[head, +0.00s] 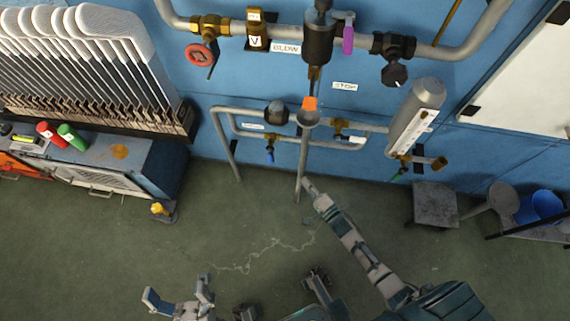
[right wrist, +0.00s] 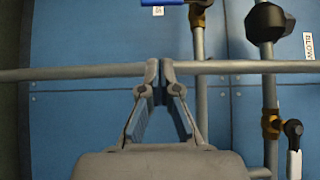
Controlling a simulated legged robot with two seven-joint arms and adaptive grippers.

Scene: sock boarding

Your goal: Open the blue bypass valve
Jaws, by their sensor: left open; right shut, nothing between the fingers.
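The blue-handled valve (head: 269,155) hangs from the lower pipework in the head view, its handle pointing down. In the right wrist view its blue handle (right wrist: 178,2) shows at the top edge, partly cut off, beside a brass body. My right gripper (head: 307,183) is low and right of that valve, near the lower end of a vertical pipe. In the right wrist view my right gripper (right wrist: 160,72) is shut and empty, its fingertips in front of a pipe; contact is unclear. My left gripper (head: 178,292) is open and empty at the bottom, far from the pipes.
Other valves nearby are a red handwheel (head: 201,54), a purple handle (head: 348,38) and a green handle (head: 399,174). An orange-topped funnel (head: 309,110) stands above the pipes. A cabinet (head: 120,170) is at left, a stool (head: 435,203) at right.

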